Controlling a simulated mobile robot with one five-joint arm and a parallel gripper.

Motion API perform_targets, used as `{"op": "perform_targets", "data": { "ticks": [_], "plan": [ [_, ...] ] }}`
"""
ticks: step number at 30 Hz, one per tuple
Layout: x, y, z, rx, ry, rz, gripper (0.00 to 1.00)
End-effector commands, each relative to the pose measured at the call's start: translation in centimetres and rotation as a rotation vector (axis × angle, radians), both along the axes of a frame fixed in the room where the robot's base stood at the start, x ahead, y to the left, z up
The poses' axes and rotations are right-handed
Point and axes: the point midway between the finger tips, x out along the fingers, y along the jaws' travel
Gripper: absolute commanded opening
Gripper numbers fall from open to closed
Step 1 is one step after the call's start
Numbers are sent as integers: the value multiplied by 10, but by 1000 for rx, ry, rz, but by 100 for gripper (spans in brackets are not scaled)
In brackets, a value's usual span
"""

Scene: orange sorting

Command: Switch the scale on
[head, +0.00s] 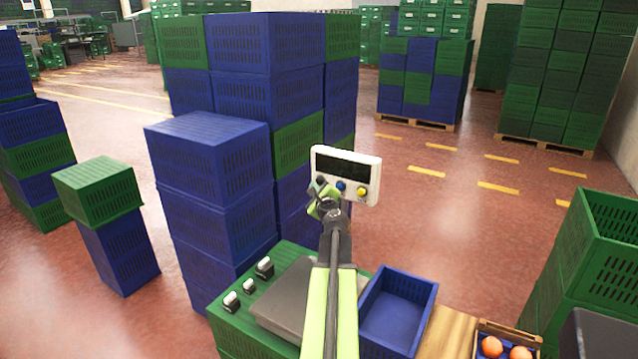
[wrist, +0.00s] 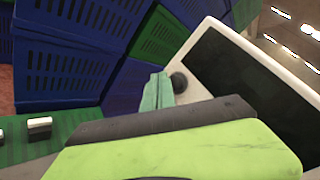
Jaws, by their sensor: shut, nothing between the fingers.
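The scale's white display unit (head: 372,168) stands up behind its grey weighing plate (head: 283,298). Its dark screen (head: 346,168) shows no lit digits. Below the screen are a blue button (head: 340,187) and a yellow button (head: 362,191). My gripper (head: 321,190) is at the lower left of the unit, its fingers shut and empty. In the wrist view, the fingertips (wrist: 157,90) are close beside a dark round button (wrist: 179,82) at the unit's edge; I cannot tell whether they touch it. The screen (wrist: 265,85) is dark there too.
Small weights (head: 264,267) stand on the green crate top left of the plate. An empty blue crate (head: 397,312) is to the right, then a crate with oranges (head: 491,346). Tall blue and green crate stacks (head: 266,70) rise behind the scale. Open floor lies behind right.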

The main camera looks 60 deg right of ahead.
Motion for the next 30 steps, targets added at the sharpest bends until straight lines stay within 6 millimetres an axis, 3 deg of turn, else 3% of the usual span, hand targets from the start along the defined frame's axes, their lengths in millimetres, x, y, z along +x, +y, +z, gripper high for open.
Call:
{"op": "perform_targets", "data": {
  "ticks": [30],
  "plan": [
    [1,-8,0,0,0,0,0]
  ]
}}
